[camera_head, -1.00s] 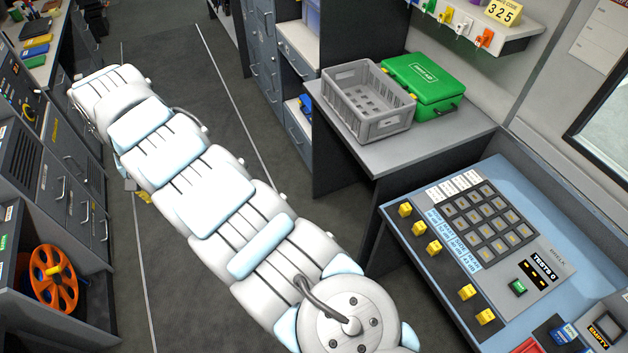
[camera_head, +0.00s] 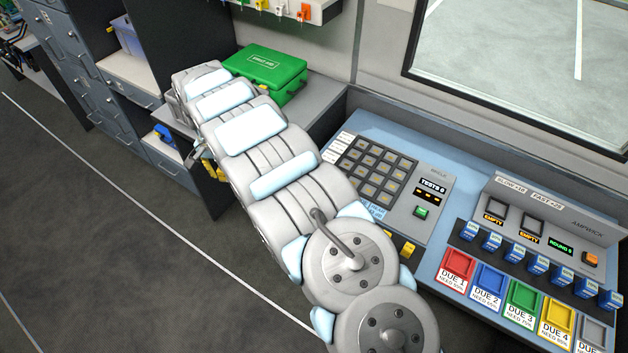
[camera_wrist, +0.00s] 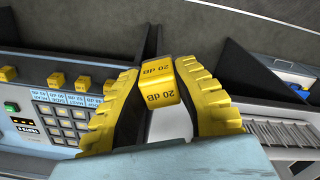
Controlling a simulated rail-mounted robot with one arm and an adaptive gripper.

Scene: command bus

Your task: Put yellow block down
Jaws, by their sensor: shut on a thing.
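A yellow block (camera_wrist: 160,85) marked "20 dB" is between the fingertips of my gripper (camera_wrist: 157,76) in the wrist view. My gripper is shut on it, and the block is held up with no support visible beneath it. In the head view only a little yellow of my gripper (camera_head: 211,171) shows past my arm, by the side table; the held block cannot be made out there. Several similar yellow blocks (camera_wrist: 57,80) stand in a row on the dark strip of the blue console (camera_wrist: 20,52), left in the wrist view. My arm hides most of that row in the head view.
The console carries a button keypad (camera_head: 368,170) and a green button (camera_head: 421,211). Right of it are blue blocks (camera_head: 513,257) above coloured DUE trays (camera_head: 489,281). A green first-aid case (camera_head: 265,72) sits on the side table (camera_head: 318,100) behind my arm. The floor at left is clear.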

